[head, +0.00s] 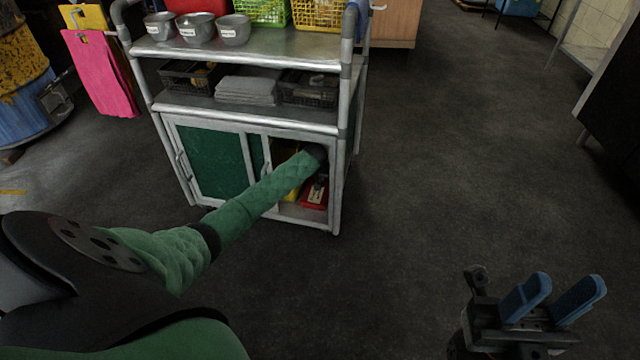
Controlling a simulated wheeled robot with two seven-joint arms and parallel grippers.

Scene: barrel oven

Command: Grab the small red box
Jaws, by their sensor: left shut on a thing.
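The small red box (314,197) shows low in the open right part of the trolley's cabinet, with a pale and dark patch on it. My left arm reaches into that opening, and the dark end of my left gripper (318,156) is just above the red box. Its fingers are mostly hidden; it appears shut on the red box. I cannot tell whether the box is lifted off the cabinet floor. My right gripper (553,298), with blue fingers, is open and empty over the floor at the lower right.
The metal trolley (262,115) has green doors, narrow posts around the opening, and a yellow item inside beside the red box. Bowls (197,30), baskets and folded grey cloths sit on its shelves. A blue-and-yellow barrel (25,85) stands left.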

